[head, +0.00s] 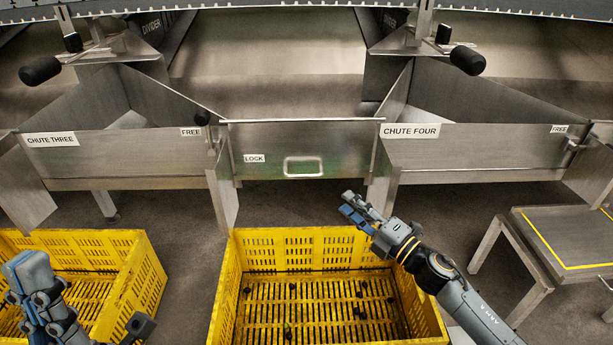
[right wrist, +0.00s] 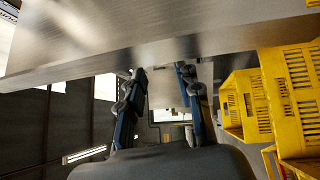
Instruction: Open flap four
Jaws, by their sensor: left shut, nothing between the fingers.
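A closed metal flap (head: 270,150) with a bar handle (head: 304,167) and a LOCK label stands between the panels marked CHUTE THREE (head: 100,157) and CHUTE FOUR (head: 470,150). No label reading "flap four" is legible. My right gripper (head: 352,203) is open and empty, below and right of the handle, apart from it in the head view. In the right wrist view its two fingers (right wrist: 160,72) are spread below a metal panel (right wrist: 150,45). My left gripper (head: 28,268) is shut and empty at the lower left, over a yellow crate.
A yellow crate (head: 237,290) with several small dark pieces stands on the floor below the flap. Another yellow crate (head: 150,275) stands left. A metal stand (head: 530,260) with a yellow-lined top is at right. Black-knobbed levers (head: 467,60) (head: 40,71) jut out above the chutes.

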